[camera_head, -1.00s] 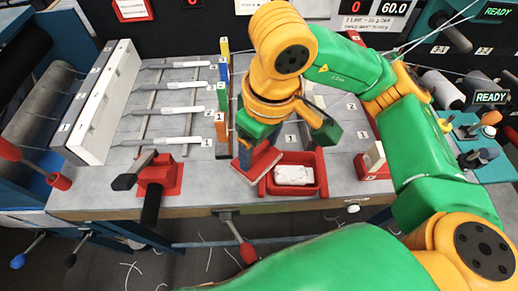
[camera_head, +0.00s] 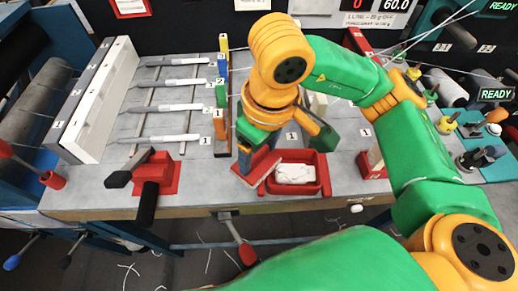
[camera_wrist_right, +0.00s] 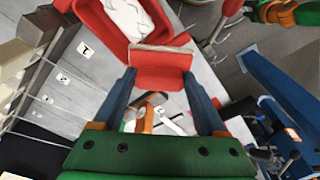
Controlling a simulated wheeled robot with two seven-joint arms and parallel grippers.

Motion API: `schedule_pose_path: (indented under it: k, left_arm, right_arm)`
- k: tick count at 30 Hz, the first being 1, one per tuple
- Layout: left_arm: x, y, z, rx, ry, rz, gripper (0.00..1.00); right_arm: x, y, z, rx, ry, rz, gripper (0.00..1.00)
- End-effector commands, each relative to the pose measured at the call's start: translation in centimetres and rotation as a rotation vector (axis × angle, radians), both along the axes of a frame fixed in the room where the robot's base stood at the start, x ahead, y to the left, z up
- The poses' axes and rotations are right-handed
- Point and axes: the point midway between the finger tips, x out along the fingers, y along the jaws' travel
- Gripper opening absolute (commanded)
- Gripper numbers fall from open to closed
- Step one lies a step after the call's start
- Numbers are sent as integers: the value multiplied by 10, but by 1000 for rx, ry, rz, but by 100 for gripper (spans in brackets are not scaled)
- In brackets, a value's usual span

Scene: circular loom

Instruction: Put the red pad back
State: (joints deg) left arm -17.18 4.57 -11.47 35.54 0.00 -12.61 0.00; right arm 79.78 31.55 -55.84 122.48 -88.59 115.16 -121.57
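The red pad (camera_head: 259,170) is a flat red block with a pale edge, held tilted just left of the red tray. It also shows in the right wrist view (camera_wrist_right: 160,70), filling the gap between the fingertips. My right gripper (camera_head: 262,150) points down above the table, its blue fingers against the pad's two sides. The wrist view shows both fingers of this gripper (camera_wrist_right: 160,78) touching the pad. Whether the pad's lower edge touches the table or the tray is hard to tell. My left gripper is not in view.
The red tray (camera_head: 322,172) with a white cloth (camera_head: 296,173) stands beside the pad. A red clamp with a black handle (camera_head: 155,172) sits at the front left edge. Several white-handled tools (camera_head: 170,139) lie on a rack at left. A red block holder (camera_head: 372,166) stands right of the tray.

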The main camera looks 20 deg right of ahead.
Motion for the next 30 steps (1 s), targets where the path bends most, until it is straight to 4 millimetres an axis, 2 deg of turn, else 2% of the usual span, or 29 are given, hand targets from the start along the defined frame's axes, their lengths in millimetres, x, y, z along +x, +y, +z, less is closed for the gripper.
schedule_pose_path:
  k: [1,3,11,14,16,24,27,30]
  left_arm:
    - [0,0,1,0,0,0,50]
    - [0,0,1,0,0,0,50]
    - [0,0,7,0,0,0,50]
    - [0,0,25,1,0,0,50]
    - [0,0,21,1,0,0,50]
    - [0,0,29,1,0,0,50]
    - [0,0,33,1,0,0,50]
    - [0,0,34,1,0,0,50]
  right_arm:
    - [0,0,1,0,0,0,88]
    - [0,0,1,0,0,0,100]
    - [0,0,6,0,1,0,100]
    - [0,0,20,0,2,0,100]
    - [0,-1,29,0,-7,-1,100]
    - [-9,-6,107,1,-5,-2,100]
    - [-11,-7,124,0,-3,-2,100]
    - [-13,-7,131,0,-1,-1,100]
